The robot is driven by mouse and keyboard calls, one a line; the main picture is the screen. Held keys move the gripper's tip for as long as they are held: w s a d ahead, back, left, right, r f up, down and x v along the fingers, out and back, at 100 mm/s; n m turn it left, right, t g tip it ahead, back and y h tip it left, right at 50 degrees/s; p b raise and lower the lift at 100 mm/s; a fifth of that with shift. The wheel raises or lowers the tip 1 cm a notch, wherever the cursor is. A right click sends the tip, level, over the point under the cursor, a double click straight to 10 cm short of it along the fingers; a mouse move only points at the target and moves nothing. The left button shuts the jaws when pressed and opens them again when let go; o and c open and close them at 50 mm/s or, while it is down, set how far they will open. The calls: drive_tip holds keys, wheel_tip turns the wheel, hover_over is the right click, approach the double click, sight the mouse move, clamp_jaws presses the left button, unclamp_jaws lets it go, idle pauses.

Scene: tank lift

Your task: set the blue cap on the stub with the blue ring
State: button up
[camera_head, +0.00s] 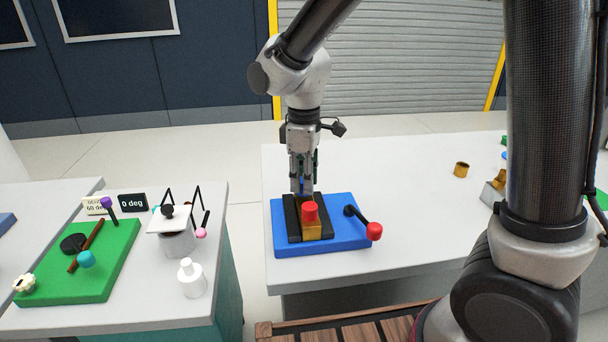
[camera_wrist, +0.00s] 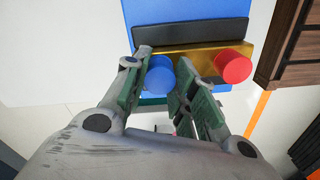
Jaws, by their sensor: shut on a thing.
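My gripper (camera_head: 303,188) points down over the blue board on the right-hand table. In the wrist view, my gripper (camera_wrist: 164,60) has its fingers on both sides of the blue cap (camera_wrist: 160,80) and is shut on it. In the head view only a little blue shows between the fingers. The cap is beside the brass block (camera_wrist: 200,58); whether it still touches anything below is hidden. A red cap (camera_wrist: 233,65) is at the block's other end and also shows in the head view (camera_head: 310,212). I cannot make out a stub with a blue ring.
The blue board (camera_head: 345,240) carries black rails (camera_head: 292,222) and a red-knobbed lever (camera_head: 374,231). A brass piece (camera_head: 461,170) stands farther right; more brass parts (camera_head: 497,182) are partly behind my column. A green board (camera_head: 110,265) and white bottle (camera_head: 191,280) are left. Bare table lies right of the blue board.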

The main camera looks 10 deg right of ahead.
drive_tip(key=shift+f, duration=0.4)
drive_tip(key=o, duration=0.8)
drive_tip(key=shift+o, duration=0.2)
wheel_tip(320, 180, up, 12)
